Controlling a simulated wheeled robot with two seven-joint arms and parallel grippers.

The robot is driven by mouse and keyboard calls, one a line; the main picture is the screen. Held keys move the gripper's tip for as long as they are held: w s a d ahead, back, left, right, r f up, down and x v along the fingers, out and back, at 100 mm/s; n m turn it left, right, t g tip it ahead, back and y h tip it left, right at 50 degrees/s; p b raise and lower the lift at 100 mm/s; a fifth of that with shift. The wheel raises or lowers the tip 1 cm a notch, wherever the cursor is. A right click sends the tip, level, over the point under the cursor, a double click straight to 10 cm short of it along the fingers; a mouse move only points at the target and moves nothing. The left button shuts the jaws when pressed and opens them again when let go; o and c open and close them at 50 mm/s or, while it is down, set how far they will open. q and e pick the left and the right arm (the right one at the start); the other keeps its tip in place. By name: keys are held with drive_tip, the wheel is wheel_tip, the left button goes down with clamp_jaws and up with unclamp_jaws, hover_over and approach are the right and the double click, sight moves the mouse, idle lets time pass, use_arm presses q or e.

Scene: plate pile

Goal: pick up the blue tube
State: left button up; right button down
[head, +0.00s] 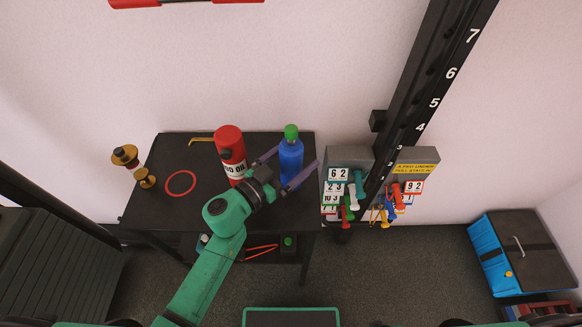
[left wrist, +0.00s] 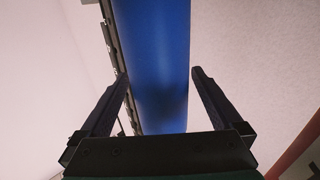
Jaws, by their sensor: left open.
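The blue tube (head: 291,160), with a green cap, stands upright at the right part of the black table (head: 190,213). My left gripper (head: 298,157) is open, with one finger on either side of the tube. In the left wrist view the tube (left wrist: 155,45) fills the middle as a wide blue band between the two separated fingers (left wrist: 159,75). There is a visible gap beside the right finger; I cannot tell whether the left finger touches. My right gripper is not in view.
A red canister (head: 229,146) stands close to the left of the gripper. A red ring (head: 181,183) and brass pieces (head: 145,178) are further left on the table. A numbered peg rack (head: 350,158) with a black upright stands just right of the table. A blue box (head: 490,258) is at far right.

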use_arm(q)
drive_tip(key=shift+x, duration=0.95)
drive_tip(key=shift+a, duration=0.1)
drive_tip(key=c, duration=1.2)
clamp_jaws()
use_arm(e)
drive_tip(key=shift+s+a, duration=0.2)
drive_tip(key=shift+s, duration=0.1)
